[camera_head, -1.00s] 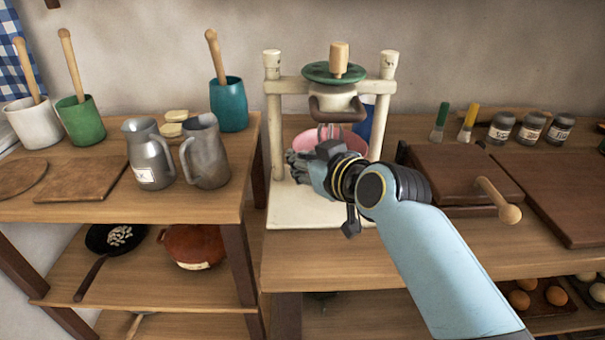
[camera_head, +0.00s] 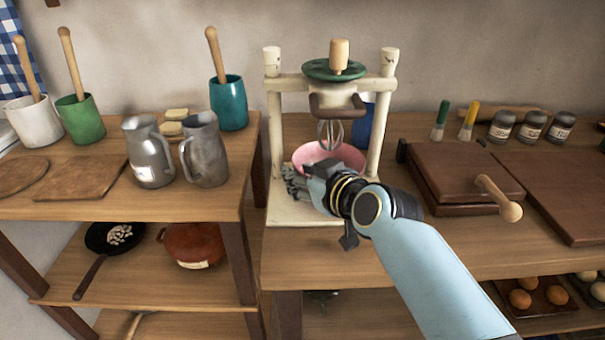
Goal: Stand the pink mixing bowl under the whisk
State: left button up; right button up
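The pink mixing bowl (camera_head: 318,154) is on the cream base (camera_head: 295,212) of the stand mixer, between its two posts. The wire whisk (camera_head: 330,134) hangs from the mixer head (camera_head: 337,104), and its lower end is over or inside the bowl's rim; I cannot tell which. My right gripper (camera_head: 292,180) is at the bowl's near side and hides the bowl's front and lower part. Its fingers point left, and I cannot tell whether they are open, shut or touching the bowl. My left gripper is not in view.
A blue container (camera_head: 364,128) stands behind the right post. A brown wooden box (camera_head: 455,170) with a handle is to the right. Two metal jugs (camera_head: 205,150) stand on the left table, across a gap. The table front below the mixer is clear.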

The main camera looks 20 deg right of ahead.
jog(key=shift+r, duration=0.15)
jog(key=v, duration=1.2)
